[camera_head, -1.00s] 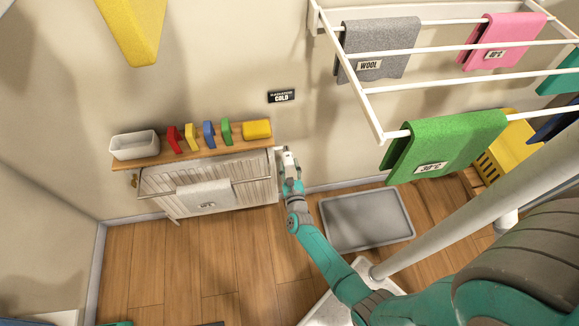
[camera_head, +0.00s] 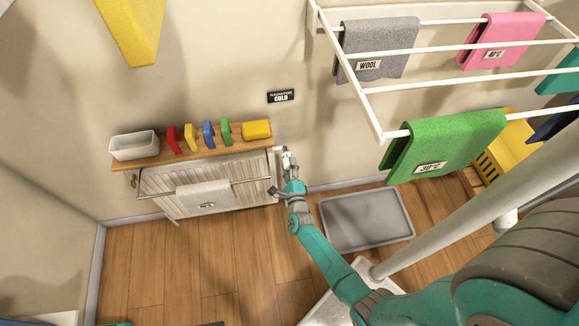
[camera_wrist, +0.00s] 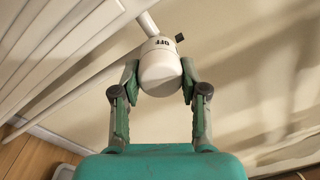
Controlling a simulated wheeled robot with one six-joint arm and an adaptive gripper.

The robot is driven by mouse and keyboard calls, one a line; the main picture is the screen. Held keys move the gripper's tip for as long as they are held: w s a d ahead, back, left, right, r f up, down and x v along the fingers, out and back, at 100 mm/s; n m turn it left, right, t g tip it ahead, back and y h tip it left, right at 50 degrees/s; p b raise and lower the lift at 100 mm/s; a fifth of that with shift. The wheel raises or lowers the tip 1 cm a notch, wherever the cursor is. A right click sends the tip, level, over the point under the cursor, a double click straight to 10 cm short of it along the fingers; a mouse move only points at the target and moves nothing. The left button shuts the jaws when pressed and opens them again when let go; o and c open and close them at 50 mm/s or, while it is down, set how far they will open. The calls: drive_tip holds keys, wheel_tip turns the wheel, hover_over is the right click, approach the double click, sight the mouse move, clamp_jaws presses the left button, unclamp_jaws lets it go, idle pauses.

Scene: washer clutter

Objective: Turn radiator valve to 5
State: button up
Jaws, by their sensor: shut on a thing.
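The radiator valve (camera_wrist: 160,68) is a white rounded knob between the two fingers of my gripper (camera_wrist: 159,82) in the wrist view. Dark lettering reading "OFF" shows on the knob's collar, near a small dark marker (camera_wrist: 179,38). My gripper is shut on the knob, with a finger on each side. In the head view my gripper (camera_head: 287,162) is at the right end of the white radiator (camera_head: 165,186), and it mostly hides the valve. A black sign (camera_head: 281,96) on the wall above reads "COLD"; its smaller top line is hard to read.
A wooden shelf (camera_head: 180,158) above the radiator holds a white bin (camera_head: 134,145) and several coloured blocks. A drying rack (camera_head: 376,118) with cloths is at the upper right. A grey tray (camera_head: 366,219) lies on the floor.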

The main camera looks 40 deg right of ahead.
drive_tip(key=n, duration=0.5)
drive_tip(key=shift+n, duration=0.4)
drive_tip(key=n, duration=0.5)
drive_tip(key=shift+r+n, duration=0.1)
drive_tip(key=shift+n, duration=0.2)
drive_tip(key=n, duration=1)
drive_tip(key=shift+y, duration=0.4)
drive_tip(key=n, duration=0.4)
drive_tip(key=shift+n, duration=0.3)
drive_tip(key=n, duration=0.4)
drive_tip(key=shift+a+n, duration=0.1)
drive_tip(key=shift+n, duration=0.2)
drive_tip(key=n, duration=0.5)
drive_tip(key=shift+n, duration=2.2)
